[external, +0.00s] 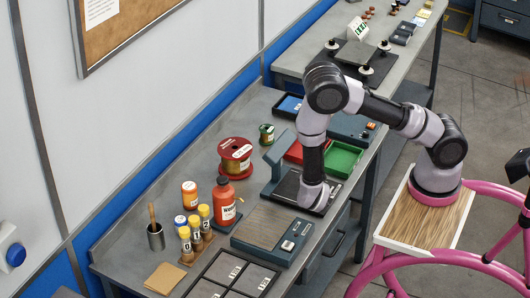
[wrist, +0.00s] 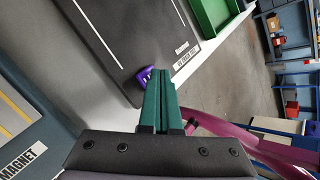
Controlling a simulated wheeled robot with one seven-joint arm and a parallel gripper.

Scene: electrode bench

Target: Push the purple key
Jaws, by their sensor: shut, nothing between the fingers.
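The purple key (wrist: 146,73) shows in the wrist view at the near edge of a dark flat device (wrist: 150,35) with a white line and a label. It is small, with white marks on its face. My gripper (wrist: 161,70) is shut and empty, its two green fingers together. The fingertips are right beside the key and overlap its right edge in the picture; I cannot tell whether they touch it. In the external view my gripper (external: 315,203) is low over the dark device (external: 288,185), and the arm hides the key there.
A magnet-labelled device (wrist: 22,150) is at the left in the wrist view. A green tray (external: 343,158) and a red tray (external: 294,152) stand behind the gripper. A stirrer-like unit (external: 268,228), a red bottle (external: 223,200) and a wire spool (external: 236,157) are to the left.

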